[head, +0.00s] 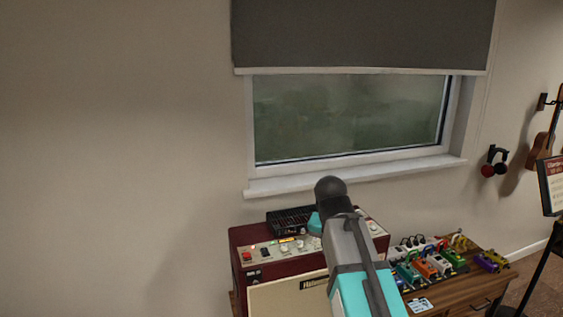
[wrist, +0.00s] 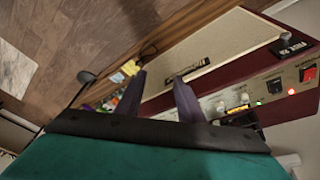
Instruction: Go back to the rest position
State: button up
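My gripper (wrist: 159,78) shows in the wrist view with its two dark fingers apart and nothing between them. Beyond the fingers is a dark red amplifier (wrist: 285,62) with a cream front, seen tilted, with its knobs and a lit red switch at the right. In the head view my arm rises from the bottom, in front of the amplifier (head: 240,238). The fingers are hidden there behind my arm. Whether they touch anything cannot be told.
A black box (head: 288,220) sits on the amplifier. Several coloured pedals (head: 425,268) stand on a wooden cabinet (head: 470,290) to the right. Behind is a window (head: 345,115) with a sill. A music stand (head: 552,185) and a hanging guitar (head: 541,148) are at the far right. The left wall is clear.

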jog(key=s+d+f+g, duration=0.15)
jog(key=s+f, duration=0.25)
jog(key=f, duration=0.8)
jog(key=s+d+f+g, duration=0.15)
jog(key=s+f, duration=0.35)
jog(key=f, duration=0.6)
jog(key=s+f+g, duration=0.3)
jog(key=s+f, duration=0.1)
jog(key=f, duration=0.8)
jog(key=s+a+f+n+g+y, duration=0.1)
jog(key=s+f+n, duration=0.4)
jog(key=s+f, duration=1.7)
jog(key=shift+s+a+f+n+g+y+b, duration=0.35)
jog(key=shift+s+g+y, duration=0.3)
jog(key=shift+s, duration=0.45)
jog(key=shift+r, duration=0.15)
jog(key=shift+c, duration=0.5)
